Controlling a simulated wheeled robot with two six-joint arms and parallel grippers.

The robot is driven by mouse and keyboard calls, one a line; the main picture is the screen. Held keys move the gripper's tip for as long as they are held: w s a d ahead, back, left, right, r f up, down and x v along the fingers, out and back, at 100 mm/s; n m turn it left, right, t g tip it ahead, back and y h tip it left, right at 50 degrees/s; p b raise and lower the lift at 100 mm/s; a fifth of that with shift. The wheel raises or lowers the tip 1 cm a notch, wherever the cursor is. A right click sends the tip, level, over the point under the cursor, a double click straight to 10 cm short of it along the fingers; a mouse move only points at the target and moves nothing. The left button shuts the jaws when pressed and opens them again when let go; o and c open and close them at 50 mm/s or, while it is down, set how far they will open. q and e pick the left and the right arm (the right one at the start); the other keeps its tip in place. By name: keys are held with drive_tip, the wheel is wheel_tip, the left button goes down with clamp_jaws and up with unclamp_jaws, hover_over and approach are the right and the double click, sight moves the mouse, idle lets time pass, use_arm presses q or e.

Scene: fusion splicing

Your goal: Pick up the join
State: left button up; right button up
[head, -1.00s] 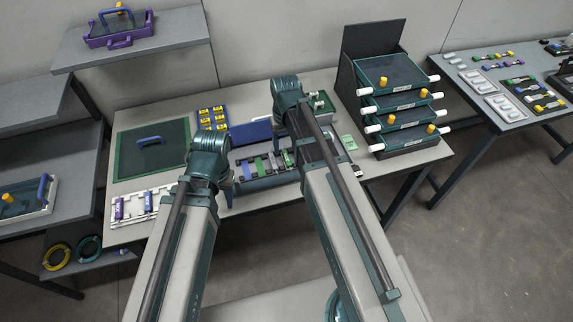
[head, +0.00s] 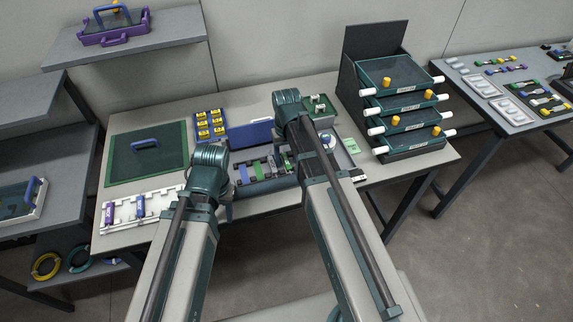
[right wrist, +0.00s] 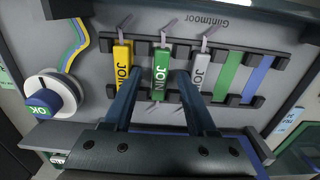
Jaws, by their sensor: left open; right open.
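In the right wrist view, several joins lie side by side in black holders on a grey panel: a yellow join (right wrist: 123,66), a green join (right wrist: 161,74) and a grey join (right wrist: 199,72), each with "JOIN" lettering. My right gripper (right wrist: 160,84) is open, its fingers reaching in on either side of the green join's lower part. Contact with the join cannot be told. In the head view my right arm largely hides this gripper and the joins. My left gripper (head: 228,207) hangs at the front edge of the device, mostly hidden by its own wrist; no held object shows.
Plain green (right wrist: 227,74) and blue (right wrist: 256,80) strips lie right of the joins. A white dial with a blue OK button (right wrist: 45,101) stands at the left.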

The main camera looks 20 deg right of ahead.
sight(286, 161)
clamp_jaws()
use_arm(q)
drive_tip(key=shift+r, duration=0.15)
use_arm(e)
drive_tip(key=shift+r, duration=0.1)
use_arm(q)
wheel_tip(286, 161, up, 10)
drive_tip(key=p, duration=1)
use_arm(e)
wheel_tip(286, 161, up, 10)
